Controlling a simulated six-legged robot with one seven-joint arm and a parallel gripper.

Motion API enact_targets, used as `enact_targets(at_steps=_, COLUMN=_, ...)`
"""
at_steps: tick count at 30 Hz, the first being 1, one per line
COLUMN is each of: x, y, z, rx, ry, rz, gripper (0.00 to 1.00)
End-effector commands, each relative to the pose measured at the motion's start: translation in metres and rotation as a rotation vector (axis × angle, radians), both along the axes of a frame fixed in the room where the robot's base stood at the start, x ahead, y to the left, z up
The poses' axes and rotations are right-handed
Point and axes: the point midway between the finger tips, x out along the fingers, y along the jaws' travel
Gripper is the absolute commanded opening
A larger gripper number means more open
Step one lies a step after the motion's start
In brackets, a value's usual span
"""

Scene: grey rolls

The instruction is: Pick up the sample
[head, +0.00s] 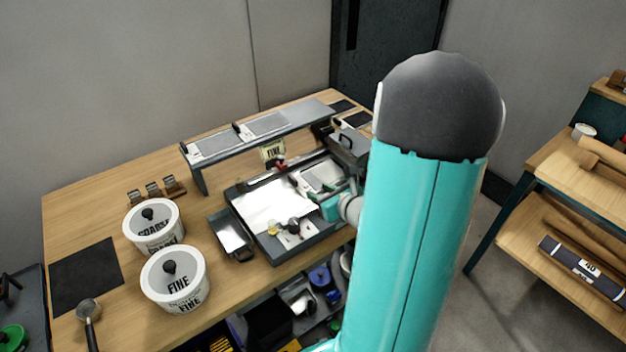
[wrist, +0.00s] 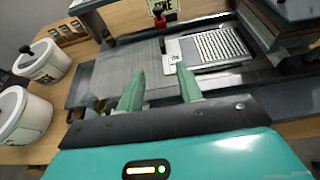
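A flat panel with a white label end and a grey gridded face, which looks like the sample (wrist: 212,47), lies on the work tray ahead of my gripper. It also shows in the head view (head: 324,176), partly hidden by my arm. My gripper (wrist: 159,72) is open, its two green fingers apart with nothing between them. The fingers are over the tray, short of the panel's labelled end and to its left in the wrist view. In the head view only part of my gripper (head: 332,208) shows beside my large teal arm link.
White tubs marked COARSE (head: 154,228) and FINE (head: 175,281) stand on the bench's left. A raised grey shelf (head: 228,137) with similar panels runs behind the tray (head: 290,247). A red-handled clamp (wrist: 158,14) and a dark press-like block (wrist: 280,25) stand near the panel.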

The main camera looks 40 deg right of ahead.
Motion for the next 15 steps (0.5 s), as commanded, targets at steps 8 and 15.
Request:
enact_targets(at_steps=8, x=0.039, y=-0.008, z=-0.019, rx=0.003, ry=0.002, rz=0.001, gripper=0.36)
enact_targets(at_steps=15, x=0.073, y=-0.010, z=-0.032, rx=0.001, ry=0.002, rz=0.000, gripper=0.36)
